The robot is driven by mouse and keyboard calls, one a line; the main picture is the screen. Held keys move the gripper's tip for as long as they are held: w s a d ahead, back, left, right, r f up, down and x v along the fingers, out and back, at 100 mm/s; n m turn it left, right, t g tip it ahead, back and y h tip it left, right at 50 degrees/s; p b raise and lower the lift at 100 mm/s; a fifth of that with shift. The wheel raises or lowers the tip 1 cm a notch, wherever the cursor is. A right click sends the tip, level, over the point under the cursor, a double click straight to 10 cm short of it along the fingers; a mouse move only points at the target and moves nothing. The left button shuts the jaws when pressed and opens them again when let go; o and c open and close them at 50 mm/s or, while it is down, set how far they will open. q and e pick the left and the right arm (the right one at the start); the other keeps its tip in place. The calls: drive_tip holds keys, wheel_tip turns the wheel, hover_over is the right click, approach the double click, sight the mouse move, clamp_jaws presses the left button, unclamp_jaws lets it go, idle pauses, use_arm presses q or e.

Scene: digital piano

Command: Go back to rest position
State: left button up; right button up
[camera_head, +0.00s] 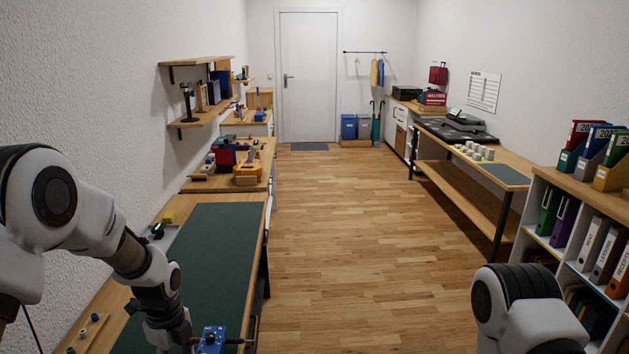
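My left arm comes in from the left and reaches down over the near left workbench. My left gripper (180,346) is at the bottom edge, its fingertips cut off or hidden. A small blue device (211,339) with knobs is right beside it. I cannot tell whether the gripper holds this device or only stands next to it. Of my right arm, a white and black joint shows at the bottom right. My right gripper is out of view.
The near left workbench has a dark green mat (205,250) and a yellow block (168,216). A shelf with binders (606,250) stands at the right, near my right arm. The wooden floor (345,235) between is clear up to the white door (309,78).

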use_arm(q)
drive_tip(key=s+d+f+n, duration=0.1)
drive_tip(key=s+f+n, duration=0.9)
drive_tip(key=s, duration=0.4)
drive_tip(key=s+d+f+n, duration=0.1)
drive_tip(key=s+f+n, duration=0.9)
drive_tip(key=s+n, duration=0.3)
drive_tip(key=shift+s, duration=0.45)
